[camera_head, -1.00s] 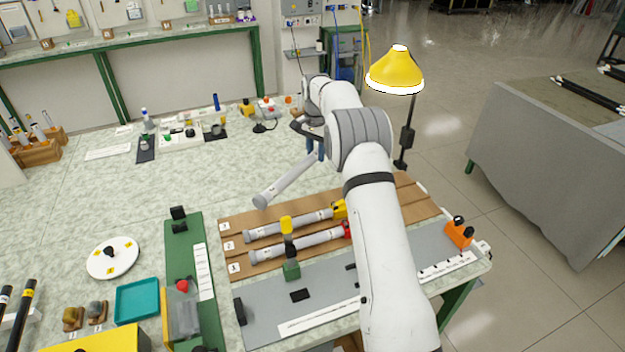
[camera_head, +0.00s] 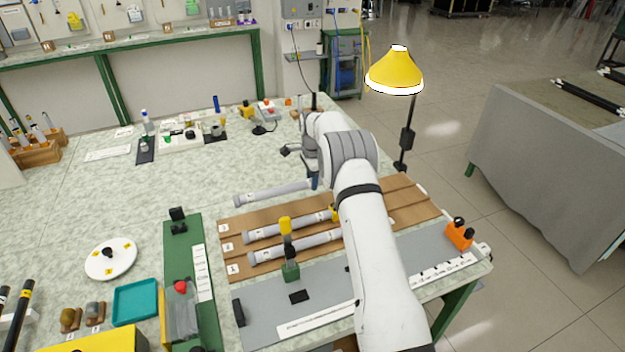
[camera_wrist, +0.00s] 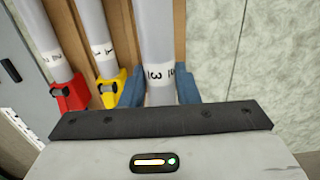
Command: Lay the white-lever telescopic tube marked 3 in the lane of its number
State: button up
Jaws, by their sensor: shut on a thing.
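My gripper (camera_head: 315,182) is shut on a grey telescopic tube (camera_head: 272,193). In the wrist view its blue fingers sit on both sides of the tube (camera_wrist: 157,35), whose white band reads 3. Its lever is hidden. In the head view the tube appears above the far edge of the brown lane board (camera_head: 408,208), roughly parallel to the lanes. Two other tubes lie in the nearer lanes: one with a yellow lever (camera_wrist: 108,88) and one with a red lever (camera_wrist: 70,95). The far lane shows no tube lying in it. The lane number tags are too small to read surely.
A green post with a yellow top (camera_head: 290,255) stands at the near side of the board. A yellow lamp (camera_head: 395,72) stands behind at the right. An orange block (camera_head: 459,233) sits at the right end. The table left of the board's far side is clear.

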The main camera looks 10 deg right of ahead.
aim_at(312, 204)
jog(key=shift+f+b, duration=1.9)
jog(key=shift+f, duration=1.45)
jog(key=shift+f+b, duration=0.35)
jog(key=shift+f, duration=0.15)
jog(key=o, duration=0.9)
jog(key=shift+c, duration=0.2)
notch_tip(312, 204, up, 7)
jog(key=shift+r+b, duration=0.1)
jog(key=shift+b, duration=0.25)
jog(key=shift+r, duration=0.35)
